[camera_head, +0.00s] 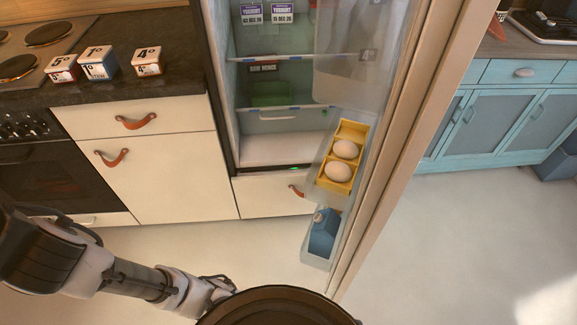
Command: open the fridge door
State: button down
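The fridge (285,150) stands in the middle of the head view with its interior showing. Its door (410,130) is swung wide open toward me, on the right of the opening. The door's inner side carries clear bins. One holds a yellow egg tray (349,135) with two eggs, and a lower one holds a blue carton (323,232). My arm reaches in from the lower left, low and in front of the cabinets. Its far end passes behind a dark round shape at the bottom edge, so my gripper's fingers are hidden.
Left of the fridge are white cabinets (165,175) with leather pulls, an oven (55,175) and a dark counter (120,80) with several small numbered boxes. Blue cabinets (505,115) stand at the right.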

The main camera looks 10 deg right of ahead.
aim_at(439, 41)
jog(key=i+j, duration=0.15)
jog(key=j, duration=0.25)
jog(key=i+j+z, duration=0.1)
jog(key=j, duration=0.35)
jog(key=i+j+z, duration=0.1)
jog(key=j, duration=0.3)
